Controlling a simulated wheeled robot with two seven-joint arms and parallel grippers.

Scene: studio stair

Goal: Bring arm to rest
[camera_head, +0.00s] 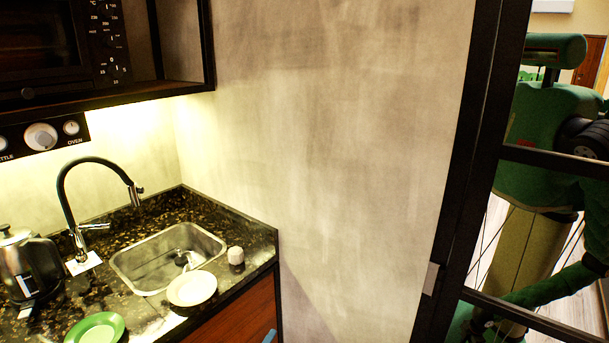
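Neither of my grippers can be made out in the head view, so I cannot see where they are or what they hold. A green robot-like figure (540,150) shows in or behind the dark-framed glass panel at the right. I cannot tell whether it is a reflection of me or another machine. One green arm-like part hangs low across its front, and its end is unclear.
A dark speckled counter (135,215) holds a sink (150,270), black faucet (68,205), kettle (28,265), white plate (192,288), green plate (97,329) and small jar (236,257). An oven (40,45) hangs above. A bare wall (340,150) stands between counter and black frame (470,150).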

